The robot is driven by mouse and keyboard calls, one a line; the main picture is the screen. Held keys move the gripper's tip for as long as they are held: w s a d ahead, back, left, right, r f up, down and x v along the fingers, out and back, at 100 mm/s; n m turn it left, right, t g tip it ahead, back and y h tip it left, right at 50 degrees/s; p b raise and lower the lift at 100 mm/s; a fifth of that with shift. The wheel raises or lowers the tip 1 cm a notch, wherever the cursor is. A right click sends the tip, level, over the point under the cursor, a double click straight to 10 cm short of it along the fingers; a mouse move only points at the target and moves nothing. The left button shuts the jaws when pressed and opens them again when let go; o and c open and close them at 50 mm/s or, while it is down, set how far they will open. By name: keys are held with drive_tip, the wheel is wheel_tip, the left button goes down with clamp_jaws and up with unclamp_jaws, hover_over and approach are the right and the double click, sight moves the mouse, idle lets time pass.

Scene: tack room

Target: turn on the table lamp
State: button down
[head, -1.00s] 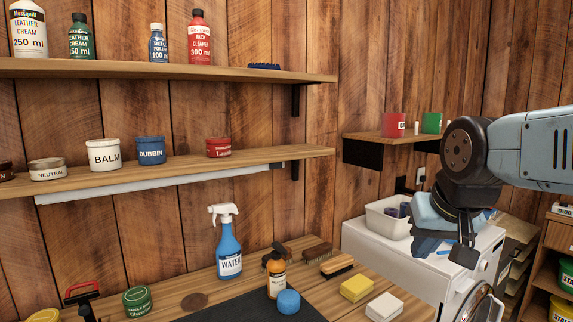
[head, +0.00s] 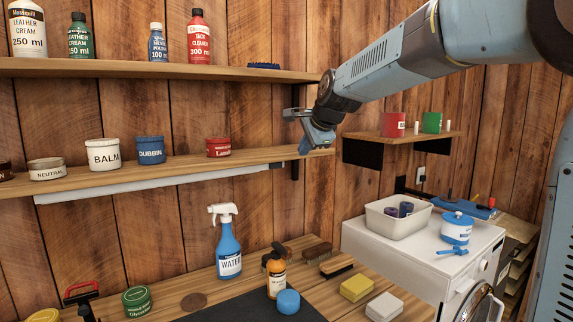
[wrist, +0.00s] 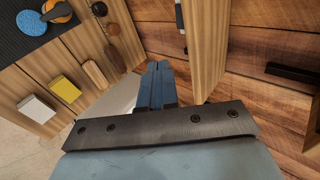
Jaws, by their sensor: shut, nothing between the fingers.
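I see no lamp with a base and shade. A long pale strip (head: 150,184), which looks like a light fitting, runs under the lower wall shelf above the bench. Its right end has a small grey and dark piece (head: 277,165); I cannot tell whether it is a switch, or whether the strip is lit. My gripper (head: 306,147) is at the right end of that shelf, close to its front edge and to the right of the strip. In the wrist view its blue fingers (wrist: 157,82) are together and empty, beside the shelf.
The lower shelf (head: 70,185) holds several tins. A dark bracket (head: 295,170) stands close by my gripper. On the bench below are a blue spray bottle (head: 228,245), an orange bottle (head: 277,275), brushes and sponges. A white washing machine (head: 400,260) stands at right.

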drive_tip(key=shift+w+a, duration=0.2)
approach(276, 165)
drive_tip(key=w+f, duration=0.4)
drive_tip(key=f, duration=0.1)
drive_tip(key=shift+w+f, duration=0.3)
drive_tip(key=shift+w, duration=0.1)
idle(0.5)
